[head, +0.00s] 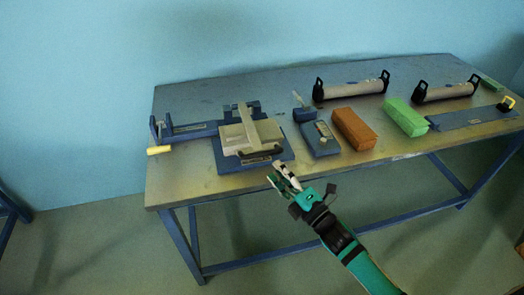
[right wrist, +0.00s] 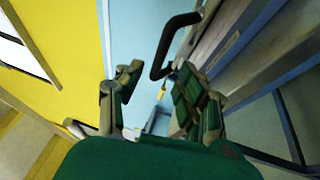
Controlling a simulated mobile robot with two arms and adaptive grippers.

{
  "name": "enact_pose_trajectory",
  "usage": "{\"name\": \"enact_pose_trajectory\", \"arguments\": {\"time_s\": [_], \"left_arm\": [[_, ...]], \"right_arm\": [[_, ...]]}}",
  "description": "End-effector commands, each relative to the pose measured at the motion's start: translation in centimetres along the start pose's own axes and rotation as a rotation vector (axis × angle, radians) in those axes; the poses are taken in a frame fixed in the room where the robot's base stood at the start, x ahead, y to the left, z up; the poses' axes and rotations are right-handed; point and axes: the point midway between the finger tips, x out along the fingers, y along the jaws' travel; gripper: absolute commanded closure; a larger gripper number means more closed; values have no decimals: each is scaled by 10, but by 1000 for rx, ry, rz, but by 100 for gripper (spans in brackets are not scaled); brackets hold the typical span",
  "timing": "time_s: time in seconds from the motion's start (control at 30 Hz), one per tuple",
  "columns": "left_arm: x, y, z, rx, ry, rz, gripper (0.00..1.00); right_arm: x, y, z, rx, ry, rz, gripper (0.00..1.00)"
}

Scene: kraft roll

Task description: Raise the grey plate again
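The grey plate (head: 264,132) lies roughly flat over a blue base (head: 226,160) at the left part of the table. A dark bar handle (head: 262,153) runs along its front edge. My right gripper (head: 282,177) is just in front of the base, near the table's front edge, apart from the plate. In the right wrist view its two fingers (right wrist: 158,98) stand apart with nothing between them. The black handle (right wrist: 160,52) shows beyond the fingertips there, not gripped. My left gripper is not in view.
A blue arm with a yellow grip (head: 160,150) extends left of the base. A blue-grey device (head: 320,140), an orange block (head: 354,129), a green block (head: 406,117) and two rollers (head: 350,87) (head: 446,92) lie to the right. The table's (head: 180,188) front left strip is clear.

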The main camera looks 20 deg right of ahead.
Motion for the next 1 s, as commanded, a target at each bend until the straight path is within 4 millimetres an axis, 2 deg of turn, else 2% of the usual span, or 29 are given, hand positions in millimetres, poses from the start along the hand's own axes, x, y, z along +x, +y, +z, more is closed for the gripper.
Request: {"name": "enact_pose_trajectory", "arguments": {"time_s": [0.03,0.2,0.4,0.53,0.8,1.0], "left_arm": [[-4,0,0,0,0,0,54],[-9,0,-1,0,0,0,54],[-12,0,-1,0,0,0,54],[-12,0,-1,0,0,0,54],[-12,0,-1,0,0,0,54],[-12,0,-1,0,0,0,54]], "right_arm": [[14,3,0,2,0,3,62],[47,2,0,2,-1,1,62],[72,0,0,2,-1,-1,62],[78,0,0,2,-1,-1,62],[79,-1,0,2,-1,-1,62],[79,-1,0,2,-1,-1,87]]}}
